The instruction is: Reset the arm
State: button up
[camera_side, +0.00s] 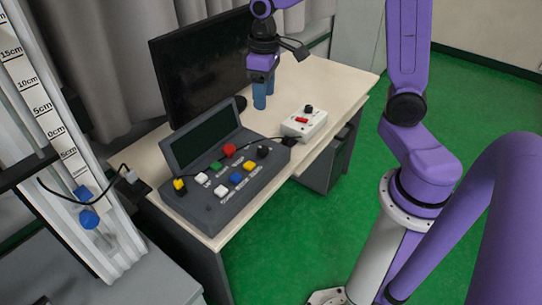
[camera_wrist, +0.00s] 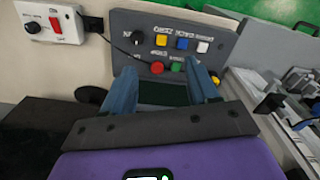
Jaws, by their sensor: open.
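My gripper (camera_side: 265,92) points down above the back of the desk, just in front of the black monitor in the side view. Its two blue fingers stand apart with nothing between them. In the wrist view my gripper (camera_wrist: 168,82) shows in front of the dark grey control console, empty. The console (camera_side: 205,215) lies on the desk with a dark screen and several coloured buttons and knobs; it also shows in the wrist view (camera_wrist: 205,62). The wrist view looks down on it, and the fingers partly cover its screen.
A black monitor (camera_side: 195,70) stands behind the console. A white box (camera_side: 304,124) with a red switch and black knob sits on the desk (camera_side: 340,82). A tall scaled tower (camera_side: 75,150) stands at the left. Cables run beside the console.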

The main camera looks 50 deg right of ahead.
jog(key=s+a+n, duration=0.2)
jog(key=s+n, duration=0.2)
jog(key=s, duration=0.7)
jog(key=s+a+n, duration=0.3)
jog(key=s+n, duration=0.1)
jog(key=s, duration=0.8)
jog(key=shift+s+f+n, duration=0.3)
jog(key=shift+f, duration=0.05)
